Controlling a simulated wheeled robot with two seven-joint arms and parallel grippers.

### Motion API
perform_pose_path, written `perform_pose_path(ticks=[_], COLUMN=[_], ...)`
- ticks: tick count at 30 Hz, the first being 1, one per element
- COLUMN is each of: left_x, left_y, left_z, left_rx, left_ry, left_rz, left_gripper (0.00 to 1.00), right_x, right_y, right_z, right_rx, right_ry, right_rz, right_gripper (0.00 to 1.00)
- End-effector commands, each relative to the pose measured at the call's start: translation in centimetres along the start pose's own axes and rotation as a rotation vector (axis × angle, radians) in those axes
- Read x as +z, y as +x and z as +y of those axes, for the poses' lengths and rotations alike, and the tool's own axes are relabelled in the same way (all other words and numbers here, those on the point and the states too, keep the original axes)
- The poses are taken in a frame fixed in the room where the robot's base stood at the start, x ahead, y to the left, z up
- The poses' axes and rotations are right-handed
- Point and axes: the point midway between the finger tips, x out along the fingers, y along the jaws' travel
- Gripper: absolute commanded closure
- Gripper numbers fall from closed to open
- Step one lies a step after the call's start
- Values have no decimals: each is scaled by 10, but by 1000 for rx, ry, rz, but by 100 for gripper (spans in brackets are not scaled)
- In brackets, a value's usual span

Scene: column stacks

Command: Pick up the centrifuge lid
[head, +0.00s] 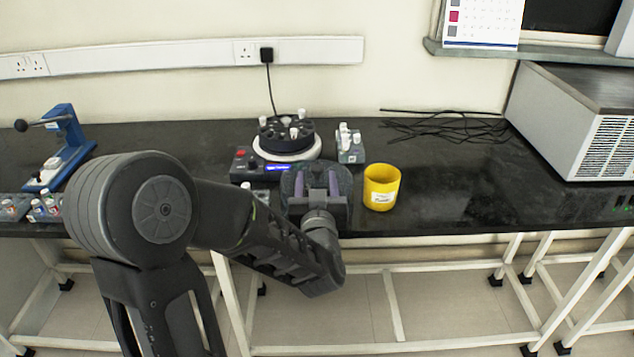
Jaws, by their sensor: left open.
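The centrifuge (262,152) stands on the black bench, uncovered. Its dark rotor with several white-capped tubes shows inside a pale ring. A dark, rounded piece, which looks like the centrifuge lid (345,178), lies on the bench in front of it. My left gripper (316,180) is over this piece, open, with its two purple-toned fingers apart. The gripper body and wrist hide part of the lid, so I cannot tell whether the fingers touch it. My right gripper is not in view.
A yellow cup (381,187) stands close to the right of my left gripper. A small tube rack (350,148) is behind it. A blue press-like tool (65,145) stands at the left, and a large grey box (575,120) at the right. The bench between cup and box is clear.

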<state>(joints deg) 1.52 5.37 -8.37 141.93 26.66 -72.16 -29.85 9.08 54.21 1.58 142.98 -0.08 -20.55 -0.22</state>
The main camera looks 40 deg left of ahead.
Motion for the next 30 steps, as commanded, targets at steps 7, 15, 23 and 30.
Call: perform_pose_path(ticks=[7,15,23,30], left_x=[0,0,0,1], left_y=[7,27,28,57], left_z=[0,0,1,2], left_rx=[-1,1,0,-1], left_ry=[0,0,0,1], left_rz=[-1,-1,-1,-1], left_gripper=[49,49,49,49], right_x=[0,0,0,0], right_y=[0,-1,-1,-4], right_z=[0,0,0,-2], right_rx=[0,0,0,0], right_ry=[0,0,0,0], right_rz=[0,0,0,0], right_gripper=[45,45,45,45])
